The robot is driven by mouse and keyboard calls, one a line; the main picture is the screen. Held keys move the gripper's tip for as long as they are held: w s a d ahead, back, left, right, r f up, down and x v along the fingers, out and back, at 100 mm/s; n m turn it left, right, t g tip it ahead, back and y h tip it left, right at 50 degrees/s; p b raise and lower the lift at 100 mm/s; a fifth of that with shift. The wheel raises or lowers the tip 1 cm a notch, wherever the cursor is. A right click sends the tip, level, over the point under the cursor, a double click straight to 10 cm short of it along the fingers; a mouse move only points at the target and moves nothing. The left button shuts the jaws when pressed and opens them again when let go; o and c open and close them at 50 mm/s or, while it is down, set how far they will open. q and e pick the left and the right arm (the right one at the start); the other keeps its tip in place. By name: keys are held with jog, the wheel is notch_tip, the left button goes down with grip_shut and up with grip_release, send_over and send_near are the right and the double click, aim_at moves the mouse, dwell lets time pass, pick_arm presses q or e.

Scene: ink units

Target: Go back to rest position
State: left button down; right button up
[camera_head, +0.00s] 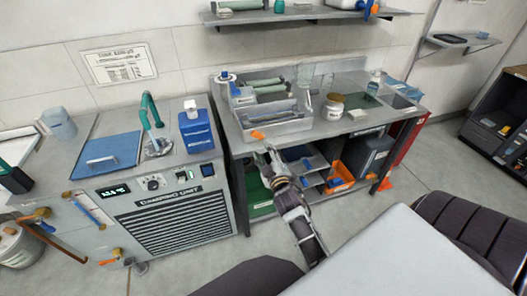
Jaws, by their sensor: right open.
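My left gripper is not in view.
The bin holds roller-like parts. A white jar (333,107) stands to its right. A cleaning unit (165,215) with a blue bottle (196,131) and blue mat (106,156) stands left. Below the bench are an orange crate (341,173) and a grey box (373,155). Open floor (425,165) lies right.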

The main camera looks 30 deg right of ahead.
jog(key=shift+s+m, duration=0.1)
jog(key=shift+m, duration=0.2)
dwell(0.6)
